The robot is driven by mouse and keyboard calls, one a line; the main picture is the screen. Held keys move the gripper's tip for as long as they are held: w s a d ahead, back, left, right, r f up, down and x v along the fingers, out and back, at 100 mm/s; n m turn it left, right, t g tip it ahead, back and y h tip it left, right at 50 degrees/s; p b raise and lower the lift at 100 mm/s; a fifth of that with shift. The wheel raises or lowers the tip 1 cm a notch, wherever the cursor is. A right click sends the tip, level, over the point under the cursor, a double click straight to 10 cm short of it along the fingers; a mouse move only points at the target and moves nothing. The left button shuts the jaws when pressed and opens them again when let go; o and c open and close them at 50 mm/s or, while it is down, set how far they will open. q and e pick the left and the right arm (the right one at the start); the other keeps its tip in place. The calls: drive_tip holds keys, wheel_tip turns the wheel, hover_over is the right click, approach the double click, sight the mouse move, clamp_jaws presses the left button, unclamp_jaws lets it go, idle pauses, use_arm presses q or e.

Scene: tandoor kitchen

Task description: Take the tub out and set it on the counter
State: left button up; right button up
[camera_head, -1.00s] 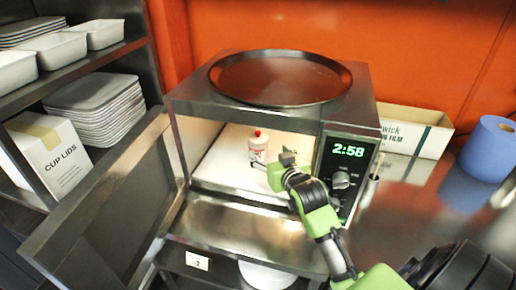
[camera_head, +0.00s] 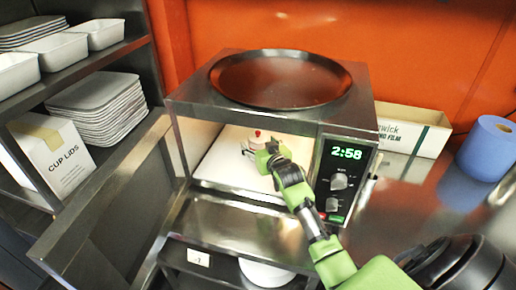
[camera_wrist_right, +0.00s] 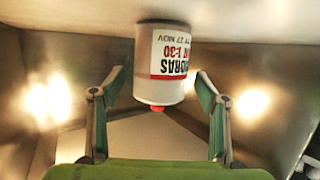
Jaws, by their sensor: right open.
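The tub (camera_head: 258,136) is a small white cylinder with a red-and-white label and a red knob. It stands inside the open microwave (camera_head: 186,104), partly hidden by my right gripper in the head view. My right gripper (camera_head: 264,155) is inside the cavity at the tub. In the right wrist view the tub (camera_wrist_right: 166,62) appears upside down between the two spread fingers (camera_wrist_right: 160,88), with gaps at both sides. The counter (camera_head: 405,205) is the steel surface to the right of the microwave. My left gripper is not in view.
The microwave door (camera_head: 105,205) hangs open at the left. A round dark tray (camera_head: 280,80) lies on top of the microwave. A film box (camera_head: 430,142) and a blue roll (camera_head: 487,150) stand at the back of the counter. The counter's front part is largely clear.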

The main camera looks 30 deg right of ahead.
drive_tip(key=shift+w, duration=0.1)
drive_tip(key=c, duration=1.4)
drive_tip(key=shift+c, duration=0.2)
